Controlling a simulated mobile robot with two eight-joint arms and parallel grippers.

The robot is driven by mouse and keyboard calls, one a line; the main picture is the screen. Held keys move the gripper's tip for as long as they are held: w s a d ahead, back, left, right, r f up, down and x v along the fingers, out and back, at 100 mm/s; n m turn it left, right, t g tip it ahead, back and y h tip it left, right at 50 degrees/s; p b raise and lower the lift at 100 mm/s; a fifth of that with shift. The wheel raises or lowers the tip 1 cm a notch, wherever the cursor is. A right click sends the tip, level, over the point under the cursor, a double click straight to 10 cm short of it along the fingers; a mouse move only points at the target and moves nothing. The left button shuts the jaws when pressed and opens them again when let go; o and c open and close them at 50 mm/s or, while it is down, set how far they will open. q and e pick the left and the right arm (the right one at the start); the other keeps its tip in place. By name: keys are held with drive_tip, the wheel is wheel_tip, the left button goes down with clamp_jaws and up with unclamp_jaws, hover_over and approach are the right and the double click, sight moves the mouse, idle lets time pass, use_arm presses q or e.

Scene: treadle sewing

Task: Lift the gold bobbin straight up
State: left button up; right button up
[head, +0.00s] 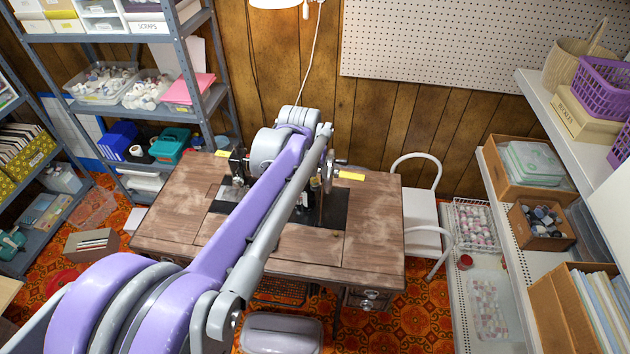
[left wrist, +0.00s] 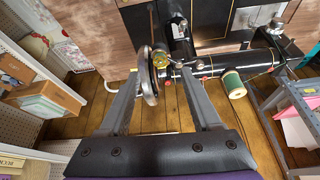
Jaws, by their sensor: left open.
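The gold bobbin (left wrist: 160,58) shows in the left wrist view as a small yellow piece beside the handwheel (left wrist: 148,78) of the black sewing machine (left wrist: 215,72). My left gripper (left wrist: 160,76) is open, its two fingers spread. The bobbin lies between the fingertips in the picture, near their far ends. I see no finger touching it, and the depth between them is hard to judge. In the head view my left arm crosses in front of the machine and hides most of it, the bobbin and the gripper. My right gripper is not in view.
A green thread spool (left wrist: 233,84) stands on the machine to the right of the fingers. The machine sits on a wooden table (head: 370,240). A white chair (head: 423,241) stands at its right, metal shelves (head: 195,55) behind left, and loaded white shelving along the right.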

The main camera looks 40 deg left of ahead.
sight(314, 179)
use_arm(q)
drive_tip(key=x, duration=0.5)
clamp_jaws()
